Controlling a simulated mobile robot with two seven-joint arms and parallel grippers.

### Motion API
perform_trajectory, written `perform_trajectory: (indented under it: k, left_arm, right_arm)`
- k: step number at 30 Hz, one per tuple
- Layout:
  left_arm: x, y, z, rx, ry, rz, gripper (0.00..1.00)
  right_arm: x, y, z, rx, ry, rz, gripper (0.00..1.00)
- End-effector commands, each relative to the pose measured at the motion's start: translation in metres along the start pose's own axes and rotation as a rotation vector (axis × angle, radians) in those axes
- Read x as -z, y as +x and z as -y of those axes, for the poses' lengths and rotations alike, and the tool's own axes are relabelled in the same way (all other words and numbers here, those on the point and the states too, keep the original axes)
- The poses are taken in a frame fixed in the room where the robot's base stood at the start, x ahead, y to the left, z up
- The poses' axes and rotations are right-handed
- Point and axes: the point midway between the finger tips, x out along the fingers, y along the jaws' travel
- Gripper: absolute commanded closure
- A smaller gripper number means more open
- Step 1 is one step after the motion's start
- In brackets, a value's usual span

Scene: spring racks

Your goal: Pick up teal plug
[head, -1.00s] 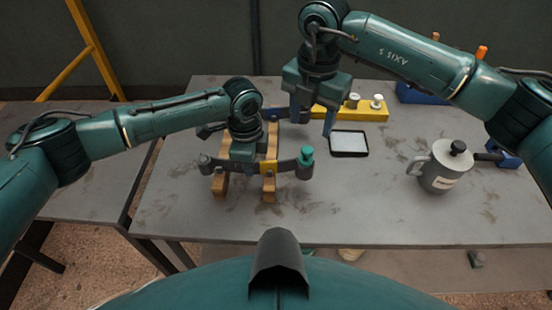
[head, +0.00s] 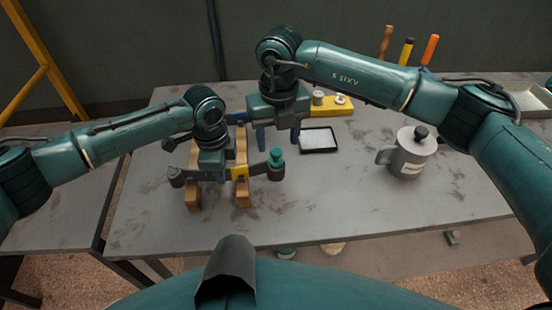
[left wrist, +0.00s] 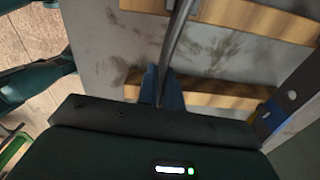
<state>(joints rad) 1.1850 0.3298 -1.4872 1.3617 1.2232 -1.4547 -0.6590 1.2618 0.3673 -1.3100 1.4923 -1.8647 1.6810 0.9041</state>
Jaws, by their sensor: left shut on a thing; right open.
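The teal plug (head: 276,157) stands upright in the dark round socket at the right end of a grey curved bar (head: 259,170). My right gripper (head: 278,137) is open and empty. In the head view its two blue fingers point down just above the plug, one to each side; I cannot tell the depth gap. My left gripper (head: 213,172) is shut on the grey bar near its middle, and its blue fingers also pinch the bar in the left wrist view (left wrist: 162,90). The bar lies across two wooden rails (head: 242,196); I cannot tell if it touches them.
A black-rimmed white tray (head: 319,140) lies to the right of the plug. Behind it is a yellow block (head: 340,106) with light plugs. A grey pot (head: 409,158) stands further right. Upright tool handles (head: 406,51) rise at the back. The table front (head: 330,215) is clear.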

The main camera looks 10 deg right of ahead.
Motion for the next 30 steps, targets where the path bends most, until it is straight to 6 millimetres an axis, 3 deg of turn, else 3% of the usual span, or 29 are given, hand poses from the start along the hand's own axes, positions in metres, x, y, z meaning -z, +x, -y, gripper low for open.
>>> perform_trajectory:
  k: [5,14,21,30]
  left_arm:
    - [0.0,-0.001,0.001,0.004,0.002,0.0,1.0]
    - [0.0,-0.001,0.001,0.005,0.002,0.0,1.0]
    - [0.0,-0.001,0.001,0.005,0.002,-0.001,1.0]
    - [0.0,-0.002,0.002,0.005,0.002,-0.001,1.0]
  right_arm:
    - [0.001,0.01,-0.001,0.0,0.001,-0.001,0.46]
    - [0.002,0.051,-0.003,-0.001,0.003,-0.002,0.46]
    - [0.001,0.055,-0.003,0.0,0.002,0.001,0.46]
    - [0.001,0.055,-0.003,0.0,0.002,0.001,0.7]
